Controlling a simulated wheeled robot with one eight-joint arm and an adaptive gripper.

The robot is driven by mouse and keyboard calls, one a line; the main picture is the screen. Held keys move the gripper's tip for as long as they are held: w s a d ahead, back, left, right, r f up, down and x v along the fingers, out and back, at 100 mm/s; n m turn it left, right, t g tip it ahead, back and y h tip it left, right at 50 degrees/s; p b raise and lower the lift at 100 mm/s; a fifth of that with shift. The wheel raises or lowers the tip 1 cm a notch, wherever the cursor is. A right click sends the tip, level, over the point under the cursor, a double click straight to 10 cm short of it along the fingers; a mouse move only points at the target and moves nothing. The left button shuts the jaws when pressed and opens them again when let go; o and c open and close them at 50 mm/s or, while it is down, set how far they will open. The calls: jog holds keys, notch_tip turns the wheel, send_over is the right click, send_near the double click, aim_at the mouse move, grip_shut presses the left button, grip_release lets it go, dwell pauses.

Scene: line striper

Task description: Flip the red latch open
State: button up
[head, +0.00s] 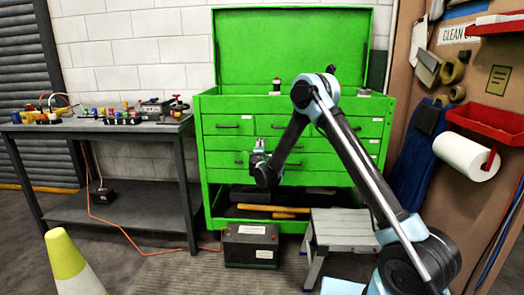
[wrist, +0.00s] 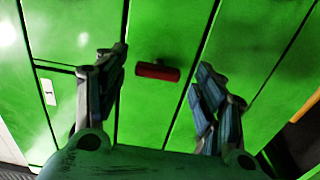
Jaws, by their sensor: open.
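The red latch (wrist: 157,71) shows in the wrist view as a short dark-red bar on a green panel. It appears between my two fingers, toward their tips. My gripper (wrist: 160,60) is open, with one finger on each side of the latch and nothing held. I see no contact with the latch, but the exact gap is hard to tell. In the head view my gripper (head: 259,150) is in front of the green tool chest (head: 212,165). I cannot make out the latch there; my gripper and arm cover part of the chest front.
A grey step stool (head: 343,230) and a black battery box (head: 250,243) stand before the chest. A workbench (head: 100,128) with small parts is at left, and a yellow-and-white cone (head: 70,262) is in front. A board with a paper roll (head: 466,156) is at right.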

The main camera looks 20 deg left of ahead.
jog(key=v, duration=1)
jog(key=shift+d, duration=0.1)
